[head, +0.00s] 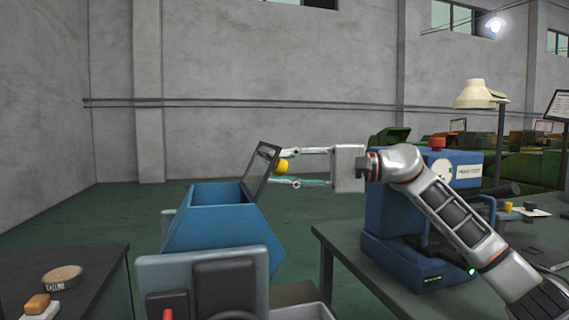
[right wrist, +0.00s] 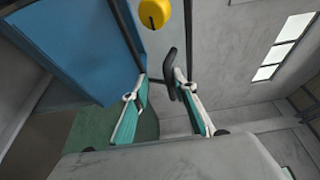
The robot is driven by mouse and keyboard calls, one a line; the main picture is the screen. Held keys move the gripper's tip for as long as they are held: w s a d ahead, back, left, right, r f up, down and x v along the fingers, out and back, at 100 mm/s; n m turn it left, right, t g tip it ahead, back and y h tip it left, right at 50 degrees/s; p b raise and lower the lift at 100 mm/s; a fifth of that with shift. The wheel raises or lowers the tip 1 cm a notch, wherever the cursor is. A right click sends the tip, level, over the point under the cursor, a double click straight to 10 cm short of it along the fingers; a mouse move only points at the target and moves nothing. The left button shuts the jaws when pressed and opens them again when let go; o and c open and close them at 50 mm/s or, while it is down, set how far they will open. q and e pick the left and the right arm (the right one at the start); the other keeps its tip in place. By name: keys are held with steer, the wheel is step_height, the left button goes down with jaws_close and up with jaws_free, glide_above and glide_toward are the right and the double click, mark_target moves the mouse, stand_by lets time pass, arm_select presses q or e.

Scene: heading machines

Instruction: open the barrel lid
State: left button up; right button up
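The blue barrel (head: 222,230) is an angular tub, left of centre in the head view; its blue side also shows in the right wrist view (right wrist: 70,45). Its dark-framed lid (head: 261,170) stands raised and tilted at the barrel's right edge. A yellow knob (head: 282,165) shows beside the lid; it is also in the right wrist view (right wrist: 155,13). My right gripper (head: 290,168) reaches in from the right, fingers apart, close to the lid and knob. A dark curved piece (right wrist: 171,74) lies by one fingertip; contact is unclear. My left gripper is not in view.
A blue machine (head: 385,215) with a red button stands on the table (head: 345,243) at right. A dark bench (head: 85,280) with a round item (head: 62,278) is at left. A grey panelled unit (head: 205,280) stands before the barrel. Green floor is open behind.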

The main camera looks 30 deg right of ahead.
steer(key=shift+d+r, duration=0.3)
steer(key=shift+d, duration=0.05)
step_height(320, 180, up, 10)
stand_by(0.6)
steer(key=shift+f, duration=0.1)
